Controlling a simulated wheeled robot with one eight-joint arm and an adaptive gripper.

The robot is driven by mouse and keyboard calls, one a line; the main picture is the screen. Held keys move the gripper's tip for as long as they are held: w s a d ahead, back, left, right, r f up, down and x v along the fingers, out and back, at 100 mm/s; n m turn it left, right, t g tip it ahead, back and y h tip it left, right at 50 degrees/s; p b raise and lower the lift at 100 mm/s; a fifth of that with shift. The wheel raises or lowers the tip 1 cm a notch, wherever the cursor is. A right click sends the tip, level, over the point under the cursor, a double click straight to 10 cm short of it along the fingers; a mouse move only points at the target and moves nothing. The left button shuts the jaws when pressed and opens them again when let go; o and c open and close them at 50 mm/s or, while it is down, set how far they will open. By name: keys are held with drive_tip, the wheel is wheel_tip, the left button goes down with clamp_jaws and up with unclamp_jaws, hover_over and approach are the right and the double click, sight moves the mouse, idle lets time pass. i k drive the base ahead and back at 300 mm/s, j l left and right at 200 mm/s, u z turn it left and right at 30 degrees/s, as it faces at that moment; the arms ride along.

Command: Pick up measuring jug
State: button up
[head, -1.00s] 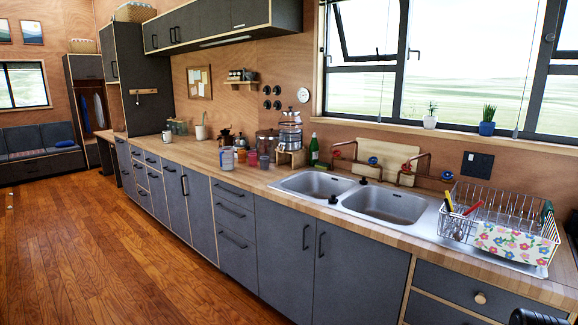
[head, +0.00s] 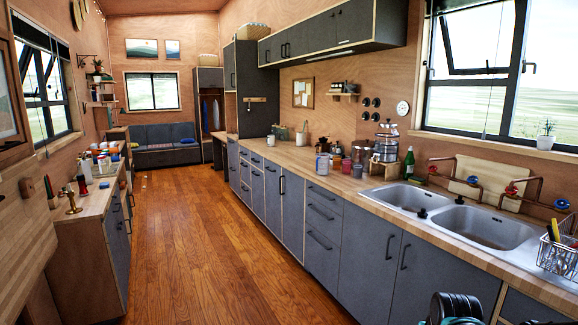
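A small bluish, see-through vessel with a handle, which looks like the measuring jug (head: 322,164), stands upright on the long wooden counter on the right. It is left of the sinks, among several cups and kitchen items. It is small in the picture, so its markings cannot be read. A dark part of my arm shows at the bottom right edge, far from the jug. My gripper's fingertips do not show.
Reddish cups (head: 346,166) and a glass dispenser (head: 386,143) stand right of the jug. Double sinks (head: 480,226) lie nearer me. A left counter (head: 88,203) holds several small items. The wooden floor (head: 210,245) between the counters is clear.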

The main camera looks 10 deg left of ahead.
sight(323, 159)
drive_tip(key=u, duration=0.4)
drive_tip(key=z, duration=2.5)
drive_tip(key=l+u, duration=0.1)
drive_tip(key=u, duration=2.4)
drive_tip(key=i+j+u, duration=0.25)
drive_tip(key=i, duration=0.9)
drive_tip(key=i+l+u, duration=0.25)
drive_tip(key=i, duration=0.9)
